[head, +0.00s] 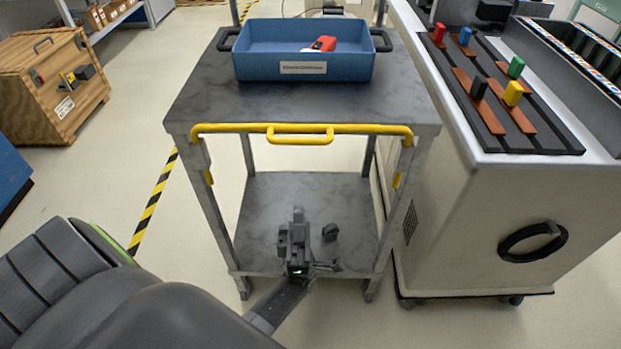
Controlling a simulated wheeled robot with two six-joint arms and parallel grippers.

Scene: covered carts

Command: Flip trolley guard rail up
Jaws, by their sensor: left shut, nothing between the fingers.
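The grey trolley (195,105) stands in front of me in the head view, with a top deck and a lower shelf. Its yellow guard rail (230,128) runs level across the front edge of the top deck, with a smaller yellow handle loop in the middle. Yellow pieces show on both front legs. My left gripper (298,225) is in front of the lower shelf in the picture, well below the rail and apart from it. It is shut and empty. My right gripper is not in view.
A blue bin (255,67) with a red and white item sits on the trolley's top. A cart with coloured blocks (480,200) stands close on the right. A wooden crate (30,110) is at the left. Floor is clear left of the trolley.

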